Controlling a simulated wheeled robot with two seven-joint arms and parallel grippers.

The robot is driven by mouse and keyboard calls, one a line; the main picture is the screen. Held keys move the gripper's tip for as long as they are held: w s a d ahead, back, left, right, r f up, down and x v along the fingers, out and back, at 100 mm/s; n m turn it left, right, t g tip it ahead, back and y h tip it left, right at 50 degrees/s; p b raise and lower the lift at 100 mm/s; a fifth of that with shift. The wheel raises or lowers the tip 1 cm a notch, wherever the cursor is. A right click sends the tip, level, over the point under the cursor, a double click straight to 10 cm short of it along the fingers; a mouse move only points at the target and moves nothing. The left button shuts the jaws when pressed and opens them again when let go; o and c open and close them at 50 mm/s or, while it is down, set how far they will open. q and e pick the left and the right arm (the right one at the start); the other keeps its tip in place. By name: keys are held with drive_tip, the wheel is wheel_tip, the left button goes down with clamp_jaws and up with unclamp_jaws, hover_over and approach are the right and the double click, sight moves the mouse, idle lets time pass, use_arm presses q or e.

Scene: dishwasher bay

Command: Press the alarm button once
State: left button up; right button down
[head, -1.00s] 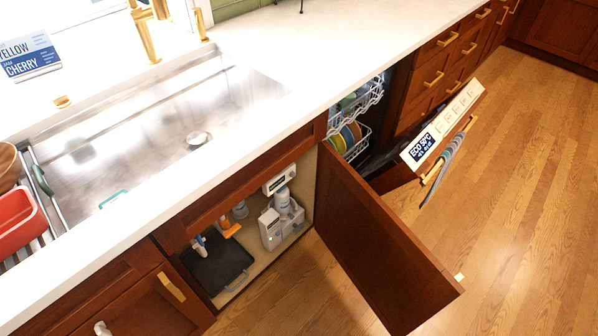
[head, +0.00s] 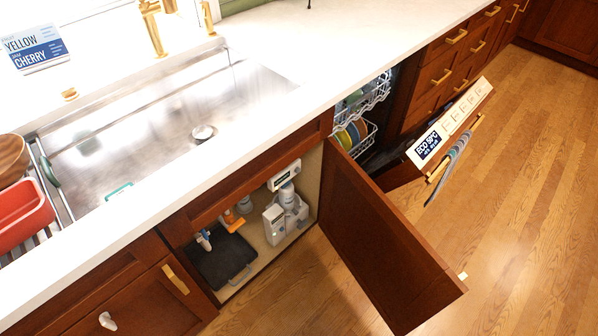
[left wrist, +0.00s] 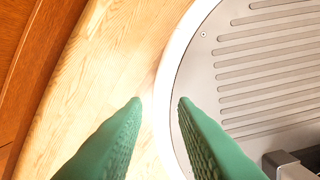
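A small white box with a dark display (head: 283,175) is fixed high on the inner side wall of the open sink cabinet in the head view. It may be the alarm unit; its button is too small to make out. My left gripper (left wrist: 160,102) shows in the left wrist view as two green ridged fingers, apart with nothing between them. It points down over the wood floor and the rim of my round base. Neither gripper shows in the head view, and my right gripper is in no view.
The open cabinet door (head: 385,240) juts out over the floor. Inside the cabinet are a grey-white bottle unit (head: 285,215), orange-capped items and a dark tray (head: 222,260). The dishwasher door (head: 450,125) hangs partly open. The floor (head: 520,220) at the right is clear.

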use_arm(q)
clamp_jaws()
drive_tip(key=shift+s, duration=0.15)
drive_tip(key=shift+a, duration=0.15)
idle(0.7)
